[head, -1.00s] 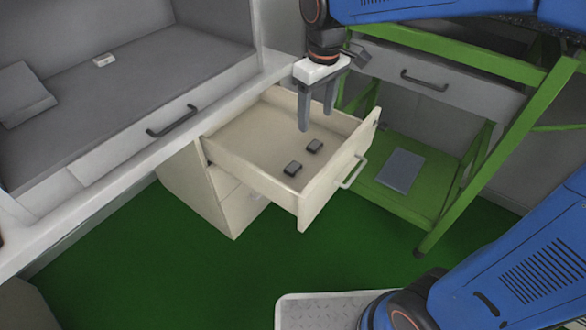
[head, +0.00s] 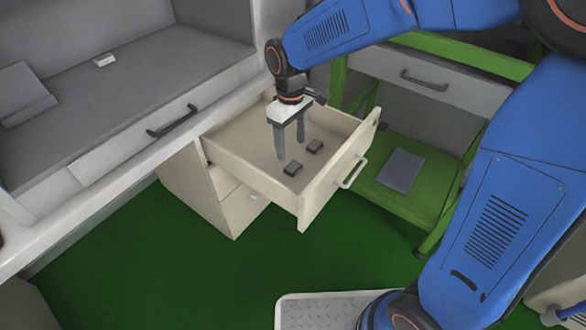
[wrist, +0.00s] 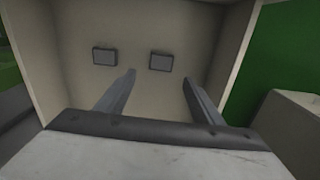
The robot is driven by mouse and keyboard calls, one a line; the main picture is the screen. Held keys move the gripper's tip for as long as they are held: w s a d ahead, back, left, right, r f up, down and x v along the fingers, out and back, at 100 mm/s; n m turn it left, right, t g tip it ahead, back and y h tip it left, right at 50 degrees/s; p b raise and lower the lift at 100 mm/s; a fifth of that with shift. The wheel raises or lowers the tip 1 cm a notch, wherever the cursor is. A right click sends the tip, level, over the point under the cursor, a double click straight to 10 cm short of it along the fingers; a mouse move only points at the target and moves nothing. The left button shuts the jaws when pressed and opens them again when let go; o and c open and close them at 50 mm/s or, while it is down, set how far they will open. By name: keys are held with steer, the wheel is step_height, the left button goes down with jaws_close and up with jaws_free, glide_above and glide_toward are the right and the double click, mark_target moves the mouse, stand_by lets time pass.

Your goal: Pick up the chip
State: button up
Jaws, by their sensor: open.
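Two small dark grey chips lie flat on the floor of an open cream drawer (head: 240,158). The near chip (head: 293,168) is toward the drawer's front left, and the far chip (head: 315,146) is to its upper right. My gripper (head: 291,152) points down inside the drawer area, open and empty, its fingertips close to the chips. In the wrist view, one chip (wrist: 104,56) lies left of the fingers and the other chip (wrist: 161,62) lies ahead, between the lines of the two fingers (wrist: 158,84). Neither finger visibly touches a chip.
The drawer's walls and front panel with its handle (head: 353,173) enclose the chips. A green frame (head: 425,205) with a grey flat object (head: 400,170) on its shelf stands at right. A grey workbench (head: 110,95) is at left.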

mark_target(292, 166)
steer(key=shift+s+d+f, duration=0.1)
steer(key=shift+f, duration=1.85)
steer(key=shift+s+f, duration=0.1)
steer(key=shift+f, duration=1.85)
steer(key=c, duration=1.2)
steer(key=shift+r, duration=0.1)
step_height(292, 166, up, 10)
